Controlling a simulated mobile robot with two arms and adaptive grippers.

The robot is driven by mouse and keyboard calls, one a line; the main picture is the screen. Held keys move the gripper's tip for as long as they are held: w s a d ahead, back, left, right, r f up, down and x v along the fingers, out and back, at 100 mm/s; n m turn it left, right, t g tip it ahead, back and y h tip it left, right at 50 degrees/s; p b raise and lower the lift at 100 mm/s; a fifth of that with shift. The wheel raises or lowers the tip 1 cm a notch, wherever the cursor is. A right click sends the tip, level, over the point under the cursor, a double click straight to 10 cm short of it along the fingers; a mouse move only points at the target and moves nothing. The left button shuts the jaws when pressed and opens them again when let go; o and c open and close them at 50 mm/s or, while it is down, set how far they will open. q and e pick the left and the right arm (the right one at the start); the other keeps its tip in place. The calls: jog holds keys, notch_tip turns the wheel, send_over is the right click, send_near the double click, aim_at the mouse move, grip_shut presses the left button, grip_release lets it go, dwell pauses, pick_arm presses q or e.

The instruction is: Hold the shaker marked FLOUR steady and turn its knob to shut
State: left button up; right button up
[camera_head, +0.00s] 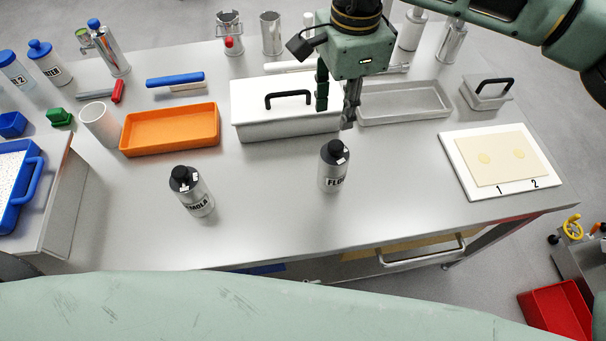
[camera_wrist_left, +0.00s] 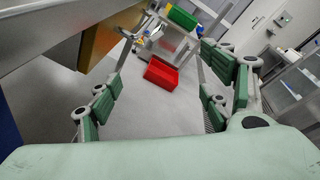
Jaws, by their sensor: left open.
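The FLOUR shaker (camera_head: 330,170) stands upright on the steel table, right of the middle in the head view. It is a silver cylinder whose label shows only in part. Its dark knob (camera_head: 336,151) on top carries white marks; I cannot read its setting. My right gripper (camera_head: 336,108) hangs above and just behind the shaker, pointing down, its fingers apart with nothing between them. It does not appear to touch the shaker. My left gripper (camera_wrist_left: 158,75) shows in the left wrist view, fingers wide apart and empty, with floor and a red bin beyond.
A similar SEMOLA shaker (camera_head: 196,198) stands to the left. Behind are an orange tray (camera_head: 170,130), a white lidded box (camera_head: 285,122) and a grey tray (camera_head: 405,116). A white board with dough (camera_head: 455,165) lies right. The table around the FLOUR shaker's front is clear.

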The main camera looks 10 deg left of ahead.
pick_arm(q)
jog(key=w+a+r+n+t+h, duration=0.2)
jog(key=w+a+r, duration=0.1)
jog(key=r, duration=0.6)
jog(key=m+t+y, duration=0.3)
jog(key=m+t, duration=0.1)
jog(key=m, duration=0.1)
send_near(334, 161)
jog(key=w+d+f, duration=0.2)
jog(key=w+f, duration=0.1)
jog(key=shift+w, duration=0.1)
jog(key=shift+w+d, duration=0.1)
jog(key=shift+w, duration=0.2)
jog(key=shift+x, duration=3.6)
jog(key=shift+c, duration=0.5)
jog(key=c, duration=1.5)
jog(key=shift+o, duration=0.2)
